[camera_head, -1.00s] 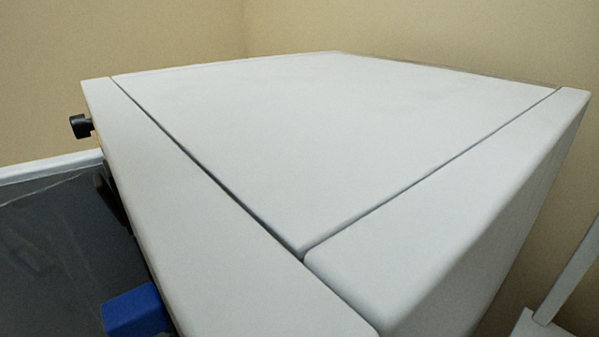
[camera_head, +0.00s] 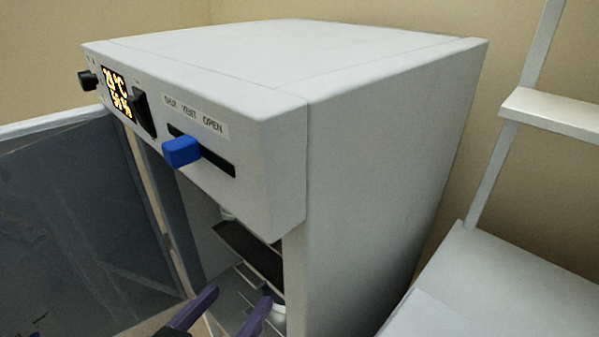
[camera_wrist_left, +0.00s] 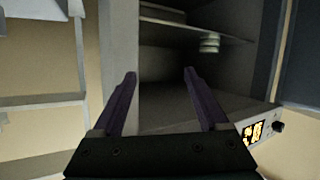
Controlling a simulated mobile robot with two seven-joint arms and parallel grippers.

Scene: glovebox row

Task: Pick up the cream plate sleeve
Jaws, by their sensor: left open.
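My left gripper (camera_head: 239,297) is open and empty, its two purple fingers at the bottom of the head view in front of the open cabinet. In the left wrist view the open fingers (camera_wrist_left: 159,74) point into the cabinet's dark interior. A small pale round stack (camera_wrist_left: 210,43) is against a shelf inside, apart from the fingers. In the head view a pale round item (camera_head: 279,310) shows low inside, partly hidden by the right finger. I cannot tell whether either is the cream plate sleeve. My right gripper is not in view.
The white cabinet (camera_head: 380,130) has a blue slider (camera_head: 182,151), a lit display (camera_head: 117,93) and a black knob (camera_head: 88,80) on its front. Its dark door (camera_head: 75,220) stands open at left. A shelf (camera_head: 250,250) crosses the interior. A white stand (camera_head: 555,112) is at right.

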